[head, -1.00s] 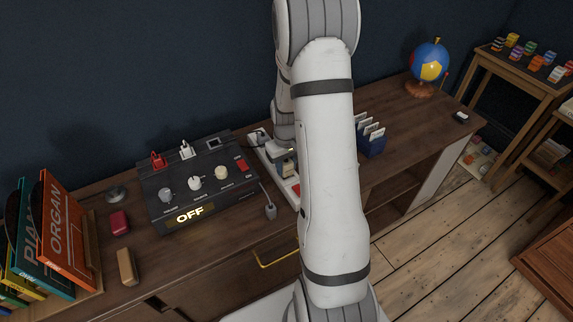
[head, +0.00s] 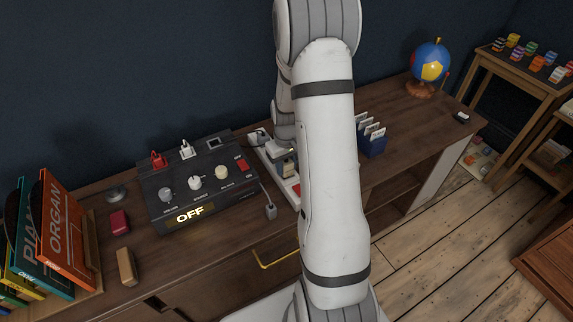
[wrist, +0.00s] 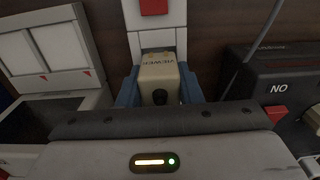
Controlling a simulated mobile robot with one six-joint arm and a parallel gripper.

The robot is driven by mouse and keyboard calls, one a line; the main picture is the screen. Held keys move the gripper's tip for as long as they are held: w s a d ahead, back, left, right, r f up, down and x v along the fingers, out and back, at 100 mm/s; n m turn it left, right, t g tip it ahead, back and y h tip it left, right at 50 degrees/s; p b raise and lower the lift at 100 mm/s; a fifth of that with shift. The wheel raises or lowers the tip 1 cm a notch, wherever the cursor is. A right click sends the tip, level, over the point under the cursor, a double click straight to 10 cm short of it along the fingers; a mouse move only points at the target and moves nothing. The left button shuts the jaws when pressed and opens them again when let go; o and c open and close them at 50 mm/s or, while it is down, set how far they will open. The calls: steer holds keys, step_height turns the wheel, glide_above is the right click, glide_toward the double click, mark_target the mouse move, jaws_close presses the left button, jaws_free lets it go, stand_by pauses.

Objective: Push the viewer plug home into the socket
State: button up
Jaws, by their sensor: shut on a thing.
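The cream plug (wrist: 158,72) with the word VIEWER on it is between the blue fingers of my gripper (wrist: 160,90) in the wrist view. The fingers are shut on its sides. The plug lies over a white strip (wrist: 153,17), in line with a grey recess (wrist: 152,40) just beyond its far end. Whether it touches the recess or sits partly in it, I cannot tell. In the head view, my gripper (head: 283,152) is low over the white strip (head: 265,156), partly hidden by my arm.
A dark console (head: 200,188) with a lit OFF sign, plugs and knobs stands left of the strip. A blue rack of cards (head: 371,142) is to the right. The desk beyond, towards the globe (head: 430,62), is mostly clear.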

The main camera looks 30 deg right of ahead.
steer(key=shift+f+b, duration=0.4)
steer(key=shift+f, duration=0.2)
steer(key=o, duration=1.1)
steer(key=shift+r, duration=3.9)
